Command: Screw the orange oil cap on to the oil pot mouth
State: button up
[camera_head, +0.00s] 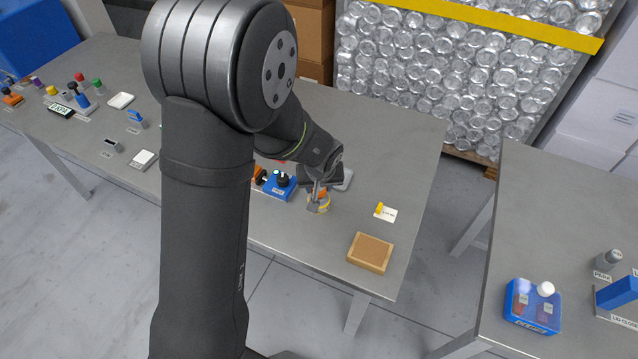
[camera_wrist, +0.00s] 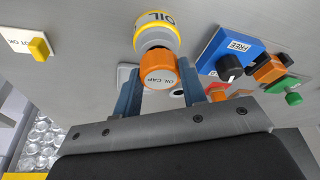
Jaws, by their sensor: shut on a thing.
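The oil pot (camera_wrist: 157,32), white with a yellow band and an OIL label, stands on the grey table in the wrist view. In the head view the pot (camera_head: 318,205) is small and partly hidden by my gripper. The orange oil cap (camera_wrist: 158,70), labelled OIL CAP, lines up with the pot mouth and seems to touch it; I cannot tell how far it is seated. My gripper (camera_wrist: 160,88) is shut on the cap, one blue-grey finger on each side. In the head view my gripper (camera_head: 318,188) is over the pot.
A blue box with a black knob (camera_wrist: 229,66) stands close to the right of the pot in the wrist view, with orange and green buttons (camera_wrist: 293,98) beyond. A yellow block (camera_wrist: 40,48) is at the left. A wooden tray (camera_head: 370,253) sits near the table's front corner.

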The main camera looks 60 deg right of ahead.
jog(key=shift+f, duration=0.55)
jog(key=o, duration=1.2)
jog(key=shift+c, duration=0.2)
jog(key=v, duration=1.7)
jog(key=shift+r, duration=0.25)
jog(key=x, duration=1.7)
jog(key=shift+f, duration=0.2)
jog(key=shift+r, duration=0.1)
